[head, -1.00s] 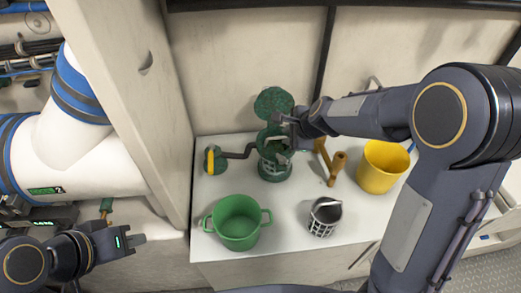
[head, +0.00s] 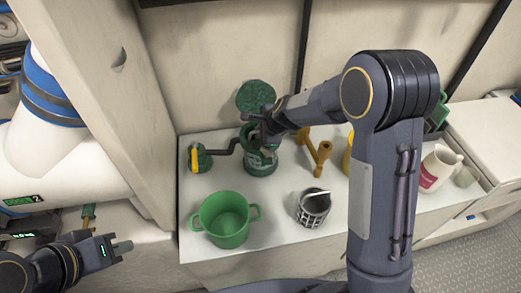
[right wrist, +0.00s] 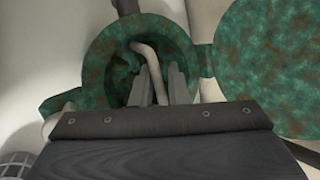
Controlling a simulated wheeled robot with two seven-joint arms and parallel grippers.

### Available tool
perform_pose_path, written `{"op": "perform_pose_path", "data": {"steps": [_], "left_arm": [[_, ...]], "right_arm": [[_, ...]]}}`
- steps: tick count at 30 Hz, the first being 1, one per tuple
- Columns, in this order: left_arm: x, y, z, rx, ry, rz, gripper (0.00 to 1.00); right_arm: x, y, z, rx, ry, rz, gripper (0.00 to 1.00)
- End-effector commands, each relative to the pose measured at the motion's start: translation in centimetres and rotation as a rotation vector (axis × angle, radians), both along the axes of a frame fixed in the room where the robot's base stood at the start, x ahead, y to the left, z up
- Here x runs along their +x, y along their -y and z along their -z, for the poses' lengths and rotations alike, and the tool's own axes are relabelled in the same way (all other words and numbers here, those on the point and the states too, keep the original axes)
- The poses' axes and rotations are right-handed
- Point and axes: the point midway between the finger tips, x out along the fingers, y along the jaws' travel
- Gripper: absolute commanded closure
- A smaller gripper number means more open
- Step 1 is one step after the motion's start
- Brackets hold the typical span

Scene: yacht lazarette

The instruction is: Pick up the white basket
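A green, corroded strainer body (head: 260,163) stands on the white counter with its round lid (head: 257,96) swung open at the back. In the right wrist view a pale bent handle (right wrist: 150,58) rises inside its mouth; the basket below it is mostly hidden. My right gripper (right wrist: 161,80) reaches down into the mouth, its two fingers apart with the handle between them. A grey lattice basket (head: 313,208) with a white handle stands on the counter, front right of the strainer. My left gripper (head: 112,246) is at the lower left, away from the counter; its finger gap is unclear.
A green two-handled pot (head: 224,220) stands front left of the strainer. A valve with a yellow handle (head: 194,159) is to its left, a wooden-coloured tool (head: 316,150) to its right. A yellow bucket (head: 347,155) is partly behind my right arm.

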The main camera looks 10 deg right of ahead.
Motion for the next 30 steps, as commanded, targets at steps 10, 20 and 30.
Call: {"op": "perform_pose_path", "data": {"steps": [10,20,30], "left_arm": [[0.0,0.0,0.0,0.0,0.0,0.0,1.0],[0.0,0.0,-0.2,0.0,0.0,0.0,1.0],[0.0,0.0,-1.8,0.0,0.0,0.0,1.0]], "right_arm": [[-0.1,-0.1,0.0,0.001,-0.001,-0.001,1.0],[-0.1,-0.2,-0.4,0.003,-0.001,-0.002,1.0],[0.0,-0.4,-5.1,0.004,0.004,-0.006,1.0]]}}
